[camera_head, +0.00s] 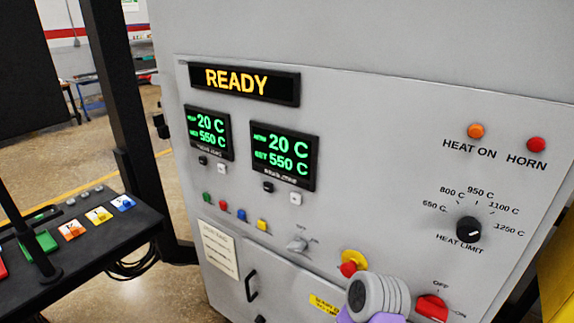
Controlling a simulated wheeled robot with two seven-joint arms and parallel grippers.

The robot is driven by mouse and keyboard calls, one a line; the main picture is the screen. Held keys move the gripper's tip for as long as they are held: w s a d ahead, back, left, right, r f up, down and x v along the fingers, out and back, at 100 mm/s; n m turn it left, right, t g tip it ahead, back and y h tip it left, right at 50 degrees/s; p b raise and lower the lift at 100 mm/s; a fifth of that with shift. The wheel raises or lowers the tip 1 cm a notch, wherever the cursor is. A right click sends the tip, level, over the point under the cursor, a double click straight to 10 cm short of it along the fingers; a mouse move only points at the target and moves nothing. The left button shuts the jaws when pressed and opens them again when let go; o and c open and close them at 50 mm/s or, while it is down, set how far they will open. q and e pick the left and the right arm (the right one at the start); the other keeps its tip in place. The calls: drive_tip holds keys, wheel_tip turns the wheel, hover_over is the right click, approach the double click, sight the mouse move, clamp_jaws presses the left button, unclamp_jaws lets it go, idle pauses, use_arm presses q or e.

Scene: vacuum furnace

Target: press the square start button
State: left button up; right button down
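The grey furnace control panel (350,130) fills the middle and right. Black and white square buttons (296,198) sit under the two displays. A black console (85,255) at left carries larger square buttons, among them green (40,243), orange (71,230), yellow (99,215) and blue (123,203). No start label is readable. Neither gripper can be made out; a ringed grey and purple part, seemingly of my arm, shows at the bottom.
The sign (238,82) reads READY; both displays (282,156) show 20 C and 550 C. A yellow-collared red knob (352,262), a red switch (432,307) and the heat limit dial (468,230) sit lower right. A black post (130,110) stands between console and furnace.

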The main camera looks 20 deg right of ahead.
use_arm(q)
clamp_jaws()
idle(1.4)
